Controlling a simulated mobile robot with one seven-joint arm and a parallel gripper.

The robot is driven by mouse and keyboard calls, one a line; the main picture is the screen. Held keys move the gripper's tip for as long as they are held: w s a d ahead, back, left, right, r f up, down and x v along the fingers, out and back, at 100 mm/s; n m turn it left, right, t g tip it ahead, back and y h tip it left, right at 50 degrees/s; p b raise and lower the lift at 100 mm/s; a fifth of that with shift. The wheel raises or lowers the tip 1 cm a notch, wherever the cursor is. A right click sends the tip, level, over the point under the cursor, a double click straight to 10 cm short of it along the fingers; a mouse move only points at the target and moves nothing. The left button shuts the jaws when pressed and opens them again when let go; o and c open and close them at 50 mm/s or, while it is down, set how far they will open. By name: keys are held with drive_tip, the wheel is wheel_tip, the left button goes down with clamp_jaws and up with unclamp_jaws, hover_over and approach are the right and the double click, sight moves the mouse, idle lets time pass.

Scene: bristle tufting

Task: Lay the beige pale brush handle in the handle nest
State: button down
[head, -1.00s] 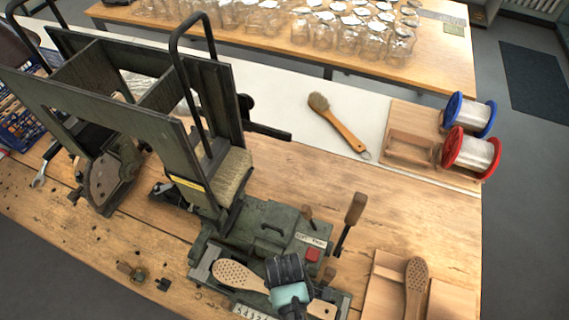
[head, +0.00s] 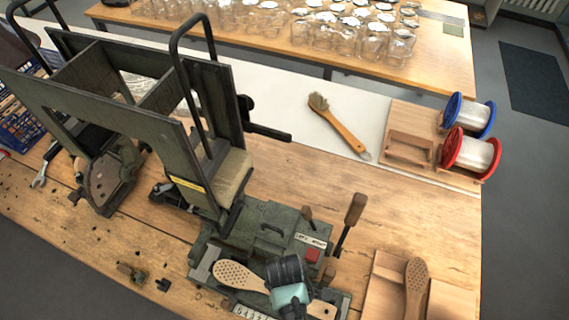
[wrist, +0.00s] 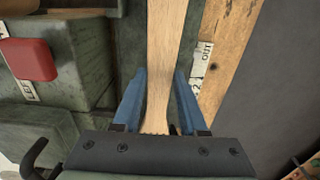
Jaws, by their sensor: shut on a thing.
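The beige pale brush handle (head: 240,276), with a perforated oval head at the left, lies level over the front of the green machine bed (head: 270,218). My gripper (head: 290,297) is shut on its narrow grip, which runs between the blue fingers in the wrist view (wrist: 160,100). The handle's tail end shows right of my gripper. A handle nest is not clearly visible; the handle and gripper cover the front of the bed. I cannot tell whether the handle touches the bed. A browner perforated handle (head: 416,285) rests on a wooden block at the front right.
The machine's tall dark frame (head: 190,120) and a wooden-knobbed lever (head: 352,215) rise near my gripper. A red button (head: 313,255) sits on the bed. A finished brush (head: 340,128), wooden tray (head: 408,150) and blue and red spools (head: 470,152) lie farther back.

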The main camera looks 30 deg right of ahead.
drive_tip(key=shift+f+b, duration=0.3)
drive_tip(key=shift+f, duration=0.2)
idle(0.7)
drive_tip(key=shift+c, duration=1.8)
unclamp_jaws()
drive_tip(key=o, duration=0.4)
drive_tip(key=shift+c, duration=0.2)
drive_tip(key=shift+r, duration=0.1)
drive_tip(key=shift+r+p, duration=3.5)
drive_tip(key=shift+p, duration=0.25)
drive_tip(key=shift+s+f, duration=0.1)
